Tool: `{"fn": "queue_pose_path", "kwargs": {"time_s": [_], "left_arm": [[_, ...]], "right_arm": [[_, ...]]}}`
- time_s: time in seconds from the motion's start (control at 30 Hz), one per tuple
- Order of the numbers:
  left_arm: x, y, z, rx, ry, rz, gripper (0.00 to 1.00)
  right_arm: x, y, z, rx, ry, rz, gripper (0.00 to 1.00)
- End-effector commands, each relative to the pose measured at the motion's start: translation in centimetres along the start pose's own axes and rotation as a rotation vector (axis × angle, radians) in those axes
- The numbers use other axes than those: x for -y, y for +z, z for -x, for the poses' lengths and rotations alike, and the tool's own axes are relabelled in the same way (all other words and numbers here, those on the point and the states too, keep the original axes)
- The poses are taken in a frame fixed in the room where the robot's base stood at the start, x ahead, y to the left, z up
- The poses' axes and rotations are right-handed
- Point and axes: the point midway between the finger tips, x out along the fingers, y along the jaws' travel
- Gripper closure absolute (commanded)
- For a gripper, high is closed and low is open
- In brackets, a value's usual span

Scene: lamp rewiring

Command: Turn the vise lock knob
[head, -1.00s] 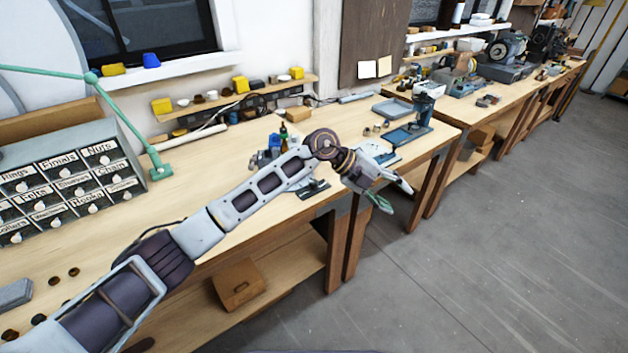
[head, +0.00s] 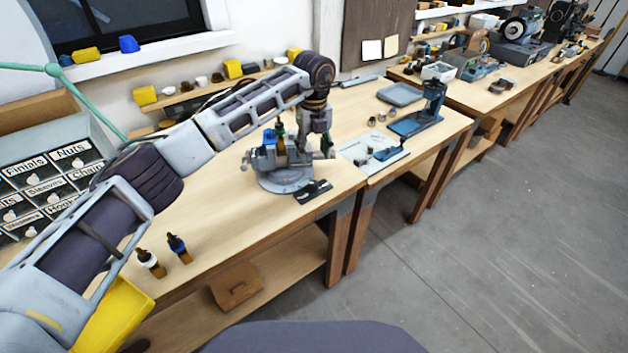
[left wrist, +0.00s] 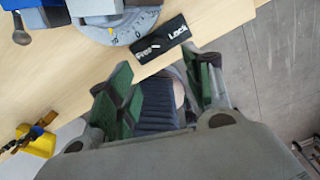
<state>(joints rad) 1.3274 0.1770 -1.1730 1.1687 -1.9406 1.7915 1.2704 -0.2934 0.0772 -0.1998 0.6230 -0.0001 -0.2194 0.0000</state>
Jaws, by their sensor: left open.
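The grey vise (head: 268,158) stands on a round base with a marked dial (head: 285,181) near the bench's front edge; part of this dial shows at the top of the left wrist view (left wrist: 135,30). A black plate reading "Free" and "Lock" (left wrist: 163,38) lies beside the dial; it shows in the head view too (head: 313,192). I cannot clearly make out the lock knob. My left gripper (head: 321,155) points down just right of the vise. My right gripper is out of view.
A blue drill stand (head: 420,122) and a white board (head: 372,150) stand to the right. Small bottles (head: 165,255) and a yellow bin (head: 115,310) are at the near left. Labelled drawers (head: 45,185) stand at the left. Bench is clear between the bottles and vise.

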Motion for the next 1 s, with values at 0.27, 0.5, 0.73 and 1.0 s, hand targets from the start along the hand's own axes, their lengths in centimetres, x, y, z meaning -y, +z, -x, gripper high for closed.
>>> {"fn": "queue_pose_path", "kwargs": {"time_s": [0.27, 0.5, 0.73, 1.0], "left_arm": [[0.0, 0.0, -0.1, -0.001, -0.001, -0.001, 0.49], [0.0, -0.1, -0.9, -0.004, -0.001, -0.001, 0.49], [0.0, -0.1, -3.2, -0.004, 0.000, -0.002, 0.49], [0.1, -0.1, -6.7, -0.005, -0.002, -0.001, 0.49]], "right_arm": [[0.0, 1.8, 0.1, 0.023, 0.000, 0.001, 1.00], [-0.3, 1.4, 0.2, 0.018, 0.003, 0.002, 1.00], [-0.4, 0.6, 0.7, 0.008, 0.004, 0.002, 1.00], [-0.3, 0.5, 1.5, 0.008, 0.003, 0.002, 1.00]]}}
